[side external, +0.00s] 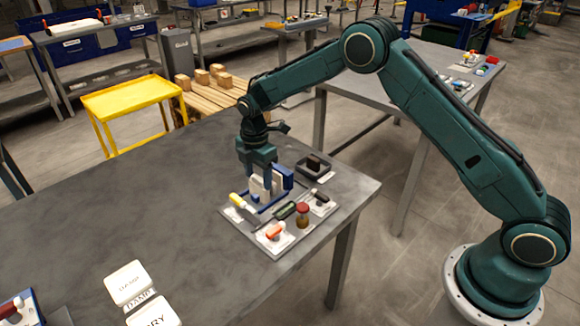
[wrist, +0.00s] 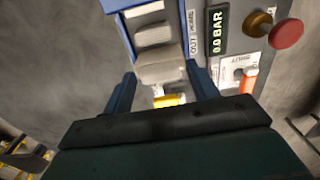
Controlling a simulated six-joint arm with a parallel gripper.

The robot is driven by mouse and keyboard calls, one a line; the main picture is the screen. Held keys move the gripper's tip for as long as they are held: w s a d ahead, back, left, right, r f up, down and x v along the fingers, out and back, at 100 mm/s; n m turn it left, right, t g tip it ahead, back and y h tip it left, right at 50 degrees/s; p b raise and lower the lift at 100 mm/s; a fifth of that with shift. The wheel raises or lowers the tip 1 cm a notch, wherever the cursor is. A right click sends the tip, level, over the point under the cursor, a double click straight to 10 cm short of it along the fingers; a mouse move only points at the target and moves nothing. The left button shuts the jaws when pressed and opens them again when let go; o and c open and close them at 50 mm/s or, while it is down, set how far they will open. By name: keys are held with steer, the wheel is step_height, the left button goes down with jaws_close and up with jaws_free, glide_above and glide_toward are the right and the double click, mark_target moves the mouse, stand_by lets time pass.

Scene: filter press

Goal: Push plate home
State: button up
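The filter press (side external: 270,203) is a small blue-framed rig on a grey board near the table's right corner. In the wrist view its blue frame (wrist: 118,4) holds pale grey plates in a row, with one plate (wrist: 153,34) farther along. The nearest pale plate (wrist: 160,68) is between the two blue fingers of my gripper (wrist: 162,75). In the side view my gripper (side external: 258,180) points down into the press and partly hides the plates. A yellow piece (wrist: 169,101) shows just below the held plate.
Beside the press are a 0.0 BAR display (wrist: 217,30), a red knob (wrist: 287,33) and an orange-red handle (wrist: 249,81). A black tray (side external: 314,166) stands behind it. White cards (side external: 127,283) lie at the table's front.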

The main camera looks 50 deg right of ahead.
steer(key=c, duration=1.1)
steer(key=shift+d, duration=2)
steer(key=o, duration=1.4)
steer(key=shift+c, duration=0.2)
steer(key=shift+a+r, duration=0.1)
steer(key=shift+r, duration=0.05)
step_height(320, 180, up, 14)
steer(key=shift+f, duration=0.2)
